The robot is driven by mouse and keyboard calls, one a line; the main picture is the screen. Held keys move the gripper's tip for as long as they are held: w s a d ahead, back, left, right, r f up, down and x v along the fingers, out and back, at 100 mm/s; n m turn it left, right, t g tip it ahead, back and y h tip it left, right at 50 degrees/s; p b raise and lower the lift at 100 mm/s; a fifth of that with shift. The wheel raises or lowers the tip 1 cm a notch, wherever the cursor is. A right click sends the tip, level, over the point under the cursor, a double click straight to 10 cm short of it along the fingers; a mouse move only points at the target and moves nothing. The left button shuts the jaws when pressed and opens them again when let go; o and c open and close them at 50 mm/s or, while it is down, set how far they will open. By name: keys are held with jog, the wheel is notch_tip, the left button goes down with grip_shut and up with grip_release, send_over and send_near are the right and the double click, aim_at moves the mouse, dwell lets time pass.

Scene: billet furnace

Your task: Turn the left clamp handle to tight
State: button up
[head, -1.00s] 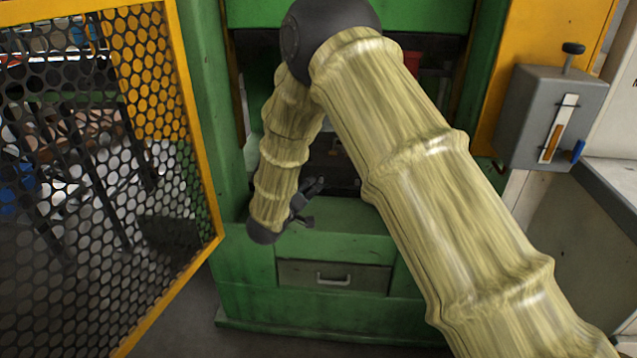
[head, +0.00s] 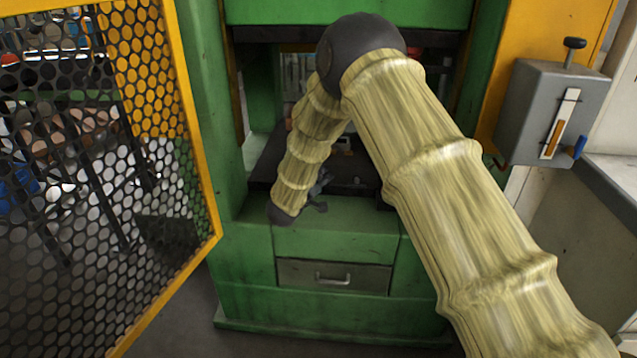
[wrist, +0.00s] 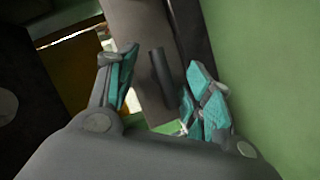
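In the wrist view a short dark rod (wrist: 161,68), which looks like the left clamp handle, stands out against a grey-brown plate (wrist: 132,28). My gripper (wrist: 162,76) is open, its teal-padded fingers apart, with the rod showing in the gap just beyond the tips. I cannot tell whether either finger touches it. In the head view my gripper (head: 321,192) is at the front edge of the press's dark bed (head: 262,172). My arm hides much of the bed there, and I cannot make out the clamp handle in that view.
The green press frame (head: 206,120) rises on both sides of the bed, with a drawer (head: 334,276) below. A yellow-framed mesh guard (head: 190,110) stands at left. A grey lever box (head: 532,115) is at right. A green surface (wrist: 270,70) lies close right of my fingers.

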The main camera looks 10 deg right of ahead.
grip_shut()
jog(key=shift+d+r, duration=0.1)
jog(key=shift+d, duration=0.05)
